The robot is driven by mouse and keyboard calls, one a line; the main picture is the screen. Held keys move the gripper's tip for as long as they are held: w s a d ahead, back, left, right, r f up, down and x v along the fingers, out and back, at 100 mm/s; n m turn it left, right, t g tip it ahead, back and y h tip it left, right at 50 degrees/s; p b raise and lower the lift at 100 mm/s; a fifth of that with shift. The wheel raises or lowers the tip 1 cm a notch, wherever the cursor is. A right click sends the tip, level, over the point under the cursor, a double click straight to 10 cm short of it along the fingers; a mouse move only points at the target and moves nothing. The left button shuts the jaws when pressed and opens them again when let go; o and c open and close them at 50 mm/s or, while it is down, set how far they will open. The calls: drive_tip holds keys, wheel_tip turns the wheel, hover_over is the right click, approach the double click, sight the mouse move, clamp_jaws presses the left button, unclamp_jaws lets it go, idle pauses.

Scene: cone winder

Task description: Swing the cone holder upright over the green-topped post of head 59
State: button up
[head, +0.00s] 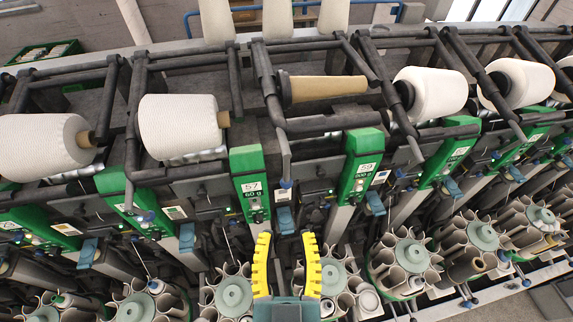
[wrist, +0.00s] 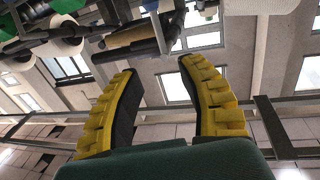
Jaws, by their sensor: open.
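The green-topped post of head 59 (head: 363,165) stands at the holder's lower right. My gripper (head: 287,240) is open and empty below the holder, with its yellow fingers pointing up, apart from holder and post. In the wrist view, the tube (wrist: 125,37) and dark holder parts (wrist: 158,35) show beyond the open fingers (wrist: 157,70).
Neighbouring holders carry white yarn cones, such as one at left (head: 180,127) and one at right (head: 432,93). Round cone magazines (head: 233,294) line the front, close around my gripper.

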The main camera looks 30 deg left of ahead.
sight(286, 169)
drive_tip(key=p+x, duration=0.3)
drive_tip(key=x, duration=1)
drive_tip(key=shift+w+r+p, duration=0.1)
drive_tip(key=shift+r+p, duration=0.1)
drive_tip(key=shift+p, duration=0.2)
drive_tip(key=shift+w+a+f, duration=0.15)
drive_tip(key=shift+w+a, duration=0.15)
drive_tip(key=shift+w, duration=0.1)
drive_tip(key=shift+c, duration=0.4)
clamp_jaws()
